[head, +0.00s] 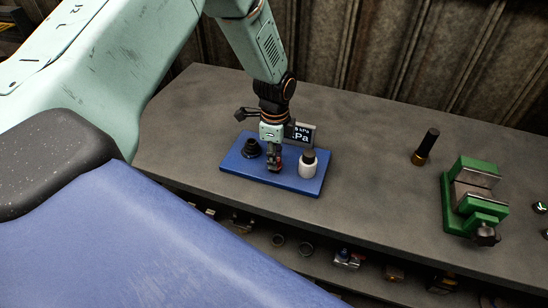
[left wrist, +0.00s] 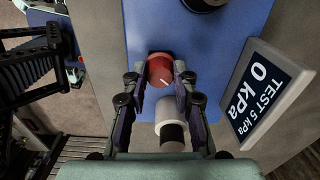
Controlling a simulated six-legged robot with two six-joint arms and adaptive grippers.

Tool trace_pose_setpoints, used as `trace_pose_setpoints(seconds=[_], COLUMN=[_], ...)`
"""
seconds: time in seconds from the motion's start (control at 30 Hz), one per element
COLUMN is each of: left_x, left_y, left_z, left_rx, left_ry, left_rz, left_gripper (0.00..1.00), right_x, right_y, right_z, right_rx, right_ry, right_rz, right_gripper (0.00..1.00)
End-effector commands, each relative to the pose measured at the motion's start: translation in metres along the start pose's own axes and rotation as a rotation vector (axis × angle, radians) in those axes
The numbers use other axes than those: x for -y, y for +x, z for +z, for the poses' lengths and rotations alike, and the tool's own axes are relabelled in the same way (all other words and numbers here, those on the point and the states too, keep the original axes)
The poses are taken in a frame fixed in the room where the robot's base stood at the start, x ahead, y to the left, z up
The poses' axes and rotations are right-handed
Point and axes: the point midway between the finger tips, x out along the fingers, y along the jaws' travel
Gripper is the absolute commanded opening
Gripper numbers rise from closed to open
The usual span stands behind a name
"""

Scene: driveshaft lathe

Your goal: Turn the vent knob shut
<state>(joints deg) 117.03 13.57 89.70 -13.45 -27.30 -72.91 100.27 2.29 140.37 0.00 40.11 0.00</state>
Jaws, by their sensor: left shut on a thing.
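The red vent knob (left wrist: 159,69), with a white mark line on its face, stands on a blue base plate (head: 235,162). My left gripper (head: 274,164) points down over the middle of the plate. In the left wrist view its two fingers (left wrist: 161,80) are on either side of the red knob and shut on it. In the head view the fingers hide most of the knob. A tilted display (left wrist: 266,91) beside the plate reads "TEST 5 kPa" and "0 kPa". My right gripper is in neither view.
A white cylinder with a dark top (head: 308,168) stands on the plate close to the right of my gripper. A black round part (head: 251,149) stands at its left. A green vise (head: 473,195) and a dark upright tool (head: 426,147) are farther right. The bench between is clear.

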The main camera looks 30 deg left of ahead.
Motion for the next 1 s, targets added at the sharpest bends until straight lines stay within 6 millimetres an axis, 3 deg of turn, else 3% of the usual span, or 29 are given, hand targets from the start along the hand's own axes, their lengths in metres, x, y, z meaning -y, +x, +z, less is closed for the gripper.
trace_pose_setpoints(seconds=[0.6,1.0], left_x=[0.000,-0.001], left_y=[0.000,0.001], left_z=[-0.001,-0.001], left_rx=[-0.001,-0.001], left_ry=[0.568,0.802], left_rz=[-0.003,0.002], left_gripper=[0.00,0.00], right_x=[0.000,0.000], right_y=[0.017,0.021], right_z=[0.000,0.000], right_rx=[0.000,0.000], right_ry=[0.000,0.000], right_rz=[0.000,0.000], right_gripper=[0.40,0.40])
